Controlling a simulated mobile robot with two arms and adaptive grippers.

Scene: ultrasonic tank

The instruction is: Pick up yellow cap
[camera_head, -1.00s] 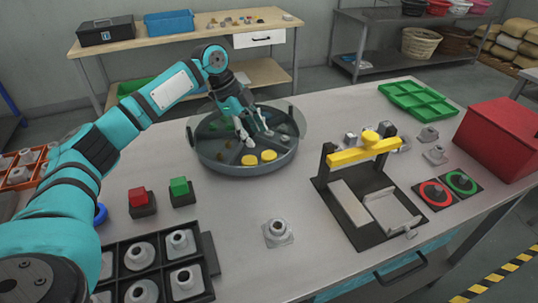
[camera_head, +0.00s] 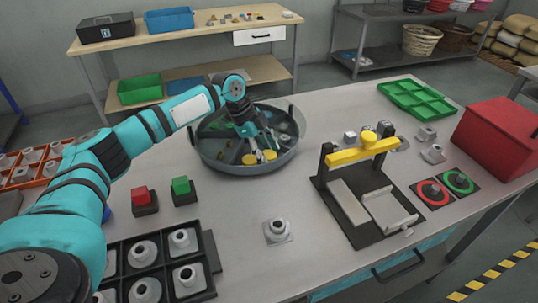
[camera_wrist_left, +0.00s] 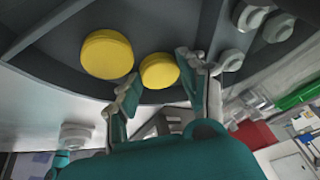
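Two yellow caps lie in one section of the round, divided grey tank (camera_head: 215,164), near its front wall. One cap (camera_head: 249,159) is on the left and the other cap (camera_head: 270,155) is on the right. In the left wrist view, the larger-looking cap (camera_wrist_left: 107,54) is outside the fingers. The other cap (camera_wrist_left: 159,70) shows between the two fingertips. My left gripper (camera_head: 264,152) is open and reaches down into the tank at the right-hand cap; contact cannot be told. My right gripper is in neither view.
A black fixture with a yellow bar (camera_head: 363,151) stands right of the tank. A black tray (camera_head: 213,252) holds grey parts at the front left. The tank's walls and dividers surround the gripper.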

